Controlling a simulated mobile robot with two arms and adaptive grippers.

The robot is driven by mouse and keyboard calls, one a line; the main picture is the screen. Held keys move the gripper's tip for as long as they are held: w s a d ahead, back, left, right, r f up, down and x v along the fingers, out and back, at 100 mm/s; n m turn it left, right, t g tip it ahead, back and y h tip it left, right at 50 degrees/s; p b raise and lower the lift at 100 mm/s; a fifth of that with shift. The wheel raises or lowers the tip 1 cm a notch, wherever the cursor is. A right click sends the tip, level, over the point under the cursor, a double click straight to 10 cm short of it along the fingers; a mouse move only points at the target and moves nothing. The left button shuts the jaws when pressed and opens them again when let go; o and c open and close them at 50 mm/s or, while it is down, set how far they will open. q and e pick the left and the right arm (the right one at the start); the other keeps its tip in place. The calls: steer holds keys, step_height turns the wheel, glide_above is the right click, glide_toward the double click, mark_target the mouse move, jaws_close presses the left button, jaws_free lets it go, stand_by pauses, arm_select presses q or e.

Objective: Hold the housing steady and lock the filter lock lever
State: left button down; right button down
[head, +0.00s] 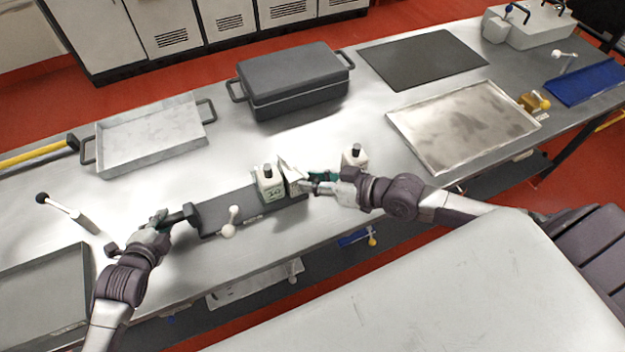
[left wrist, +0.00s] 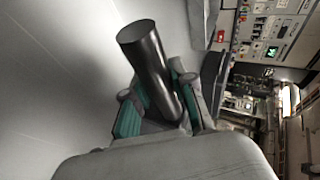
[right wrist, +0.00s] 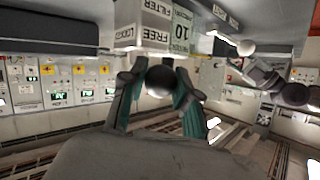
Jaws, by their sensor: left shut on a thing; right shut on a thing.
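The housing (head: 235,213) is a long dark grey base on the steel table, with a dark handle (head: 186,214) at its left end. My left gripper (head: 164,222) is shut on this handle, a dark cylinder (left wrist: 148,60) in the left wrist view. White labelled blocks (head: 268,182) stand at the housing's right end. The right wrist view shows FILTER, LOCKED and FREE labels on a white block (right wrist: 140,36). The lever's arm is mostly hidden.
A white ball-ended lever (head: 230,222) stands on the housing's front. A lidded dark box (head: 292,80), a grey tray (head: 150,135) and a steel tray (head: 465,122) lie further back.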

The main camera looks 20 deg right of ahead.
steer(key=c, duration=0.8)
jaws_free()
steer(key=shift+d, duration=0.15)
steer(key=shift+v, duration=6.05)
